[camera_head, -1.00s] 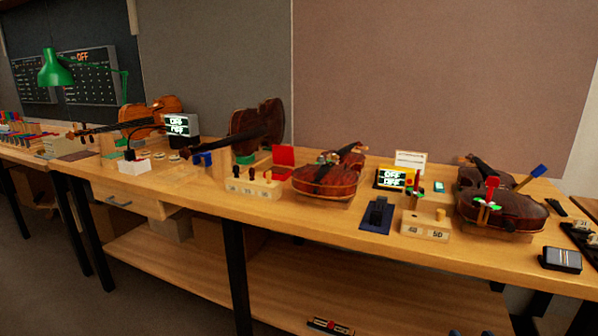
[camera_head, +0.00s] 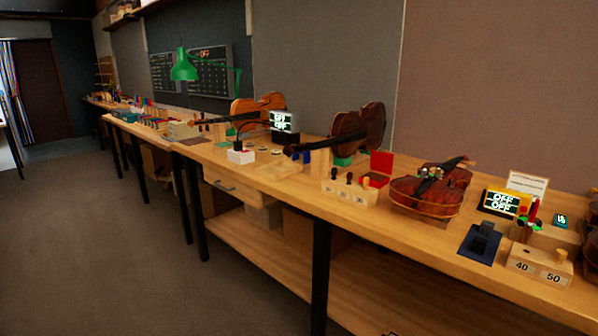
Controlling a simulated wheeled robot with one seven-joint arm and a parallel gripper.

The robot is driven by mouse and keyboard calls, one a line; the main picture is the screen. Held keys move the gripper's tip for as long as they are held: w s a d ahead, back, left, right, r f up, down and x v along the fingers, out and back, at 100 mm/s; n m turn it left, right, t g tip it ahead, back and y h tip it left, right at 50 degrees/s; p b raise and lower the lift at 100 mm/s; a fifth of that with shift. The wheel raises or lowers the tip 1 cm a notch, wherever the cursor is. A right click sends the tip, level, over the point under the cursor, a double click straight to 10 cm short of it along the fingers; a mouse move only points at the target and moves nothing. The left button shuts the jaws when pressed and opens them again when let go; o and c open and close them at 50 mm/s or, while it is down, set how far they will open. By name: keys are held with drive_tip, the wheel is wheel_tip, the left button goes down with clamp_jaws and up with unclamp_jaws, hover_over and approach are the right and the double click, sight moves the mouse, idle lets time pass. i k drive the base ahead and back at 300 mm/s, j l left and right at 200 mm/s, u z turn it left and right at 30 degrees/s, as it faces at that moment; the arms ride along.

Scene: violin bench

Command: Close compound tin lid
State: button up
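A red tin-like box, which looks like the compound tin, stands on the bench behind a wooden block with dark-handled tools. Its red lid (camera_head: 381,163) is upright, so the box appears open. Its low red base (camera_head: 376,180) is partly hidden behind the wooden block.
The tool block (camera_head: 348,191) stands in front of the tin. A violin (camera_head: 431,190) lies just to its right, and another violin (camera_head: 358,130) stands behind to the left. The long bench (camera_head: 425,233) is crowded. The floor (camera_head: 110,240) at left is clear.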

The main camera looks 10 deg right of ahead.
sight(381, 162)
drive_tip(key=i+j+z, duration=0.15)
drive_tip(key=i+j, duration=0.15)
drive_tip(key=i, duration=0.2)
drive_tip(key=i+j+z, duration=0.15)
drive_tip(key=i+j, duration=0.2)
drive_tip(key=i, duration=0.15)
